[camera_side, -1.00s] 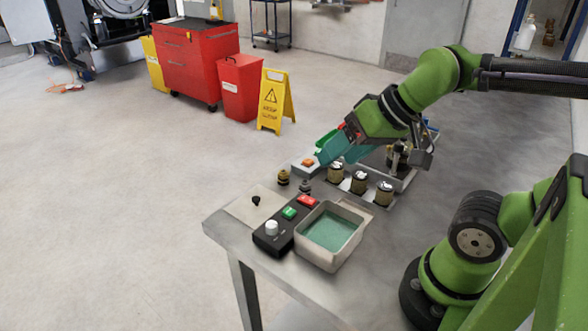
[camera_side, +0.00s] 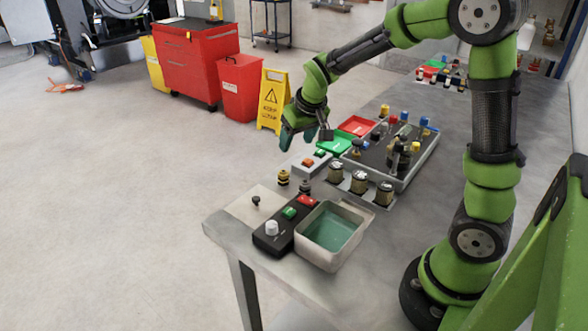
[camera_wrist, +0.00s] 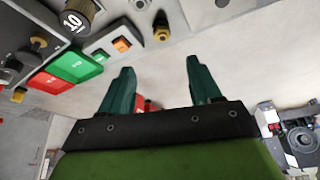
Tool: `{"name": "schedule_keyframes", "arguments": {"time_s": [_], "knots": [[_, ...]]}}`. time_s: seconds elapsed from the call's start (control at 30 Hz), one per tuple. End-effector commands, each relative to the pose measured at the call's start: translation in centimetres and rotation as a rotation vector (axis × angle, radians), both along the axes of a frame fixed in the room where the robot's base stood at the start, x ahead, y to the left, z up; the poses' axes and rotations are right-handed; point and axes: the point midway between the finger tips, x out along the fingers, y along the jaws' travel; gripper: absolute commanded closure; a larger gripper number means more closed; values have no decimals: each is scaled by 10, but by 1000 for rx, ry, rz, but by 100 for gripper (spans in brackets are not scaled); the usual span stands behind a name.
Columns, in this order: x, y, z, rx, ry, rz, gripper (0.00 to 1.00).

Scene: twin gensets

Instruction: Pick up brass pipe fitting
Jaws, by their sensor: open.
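A small brass fitting with a dark band (camera_side: 283,178) stands on the table left of the button box. In the wrist view a brass piece (camera_wrist: 162,30), which looks like the same fitting, shows near the top, beyond the fingertips. My gripper (camera_side: 297,140) is open and empty, pointing down above the table, beyond the fitting in the side view. Its two teal fingers are spread apart in the wrist view (camera_wrist: 160,68). The fitting is clear of the fingers. A grey fitting (camera_side: 305,187) stands close beside it.
A button box (camera_side: 310,162), several cylinders (camera_side: 359,182), a grey parts tray (camera_side: 403,184), a green tray (camera_side: 335,146) and a red tray (camera_side: 358,125) stand nearby. A control box (camera_side: 271,240) and a teal-lined bin (camera_side: 325,259) are in front.

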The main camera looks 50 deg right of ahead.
Motion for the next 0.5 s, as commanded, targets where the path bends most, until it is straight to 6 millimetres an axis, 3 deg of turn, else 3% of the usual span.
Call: {"name": "schedule_keyframes", "arguments": {"time_s": [0.3, 0.5], "knots": [[23, -8, -66, 3, 9, -2, 37], [34, -11, -90, 2, 5, -2, 37]]}}
